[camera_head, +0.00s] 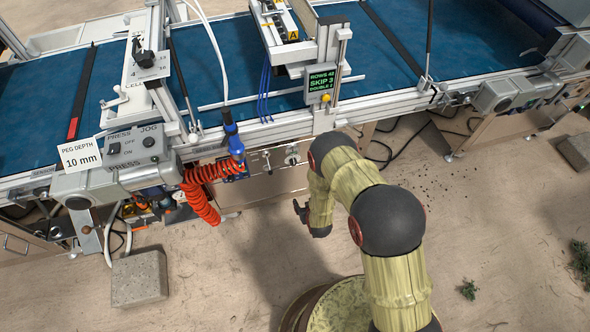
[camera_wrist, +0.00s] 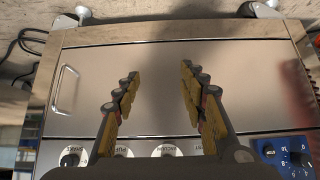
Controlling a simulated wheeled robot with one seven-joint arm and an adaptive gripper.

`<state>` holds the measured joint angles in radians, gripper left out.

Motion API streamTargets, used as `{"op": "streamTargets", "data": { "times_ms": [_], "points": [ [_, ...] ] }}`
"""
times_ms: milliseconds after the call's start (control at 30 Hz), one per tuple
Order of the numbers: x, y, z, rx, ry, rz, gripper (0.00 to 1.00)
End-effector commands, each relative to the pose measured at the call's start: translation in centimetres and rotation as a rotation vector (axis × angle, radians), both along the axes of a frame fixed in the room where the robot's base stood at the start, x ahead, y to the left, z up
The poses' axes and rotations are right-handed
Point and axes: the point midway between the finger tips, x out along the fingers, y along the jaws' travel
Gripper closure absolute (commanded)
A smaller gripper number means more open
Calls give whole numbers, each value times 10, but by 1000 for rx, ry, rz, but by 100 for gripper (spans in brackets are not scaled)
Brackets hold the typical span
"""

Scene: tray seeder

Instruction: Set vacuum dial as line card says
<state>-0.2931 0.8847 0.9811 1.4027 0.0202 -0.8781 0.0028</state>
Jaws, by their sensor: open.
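My gripper (camera_wrist: 158,84) is open and empty in the wrist view, its two fingers spread above a shiny metal cabinet front. In the head view my gripper (camera_head: 303,210) hangs just in front of the machine. A row of round knobs, one of them a white-rimmed knob (camera_wrist: 168,151), runs along the cabinet edge, partly behind the fingers; their labels are hard to read. A blue panel (camera_wrist: 285,157) at lower right carries a dial with marks around it. I cannot tell which one is the vacuum dial. A white card (camera_head: 80,155) reads "PEG DEPTH 10 mm"; no vacuum figure is legible.
A green-lettered display (camera_head: 321,82) stands on the front rail of the blue belt (camera_head: 228,60). A grey press/jog box (camera_head: 135,150) and red coiled hose (camera_head: 203,190) are left of my arm. Concrete blocks (camera_head: 139,280) lie on the floor. A cabinet handle (camera_wrist: 64,90) sticks out.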

Motion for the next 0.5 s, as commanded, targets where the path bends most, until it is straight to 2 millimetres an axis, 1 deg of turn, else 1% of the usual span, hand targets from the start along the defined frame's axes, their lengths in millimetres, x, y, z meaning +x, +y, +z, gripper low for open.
{"op": "streamTargets", "data": {
  "times_ms": [33,100,200,267,400,500],
  "points": [
    [13,5,5,26,-94,2,58],
    [29,11,20,66,-235,4,58],
    [43,16,45,119,-419,5,58],
    [47,18,60,146,-518,7,58],
    [47,19,89,195,-687,8,58],
    [44,19,101,214,-754,9,58]
  ]
}}
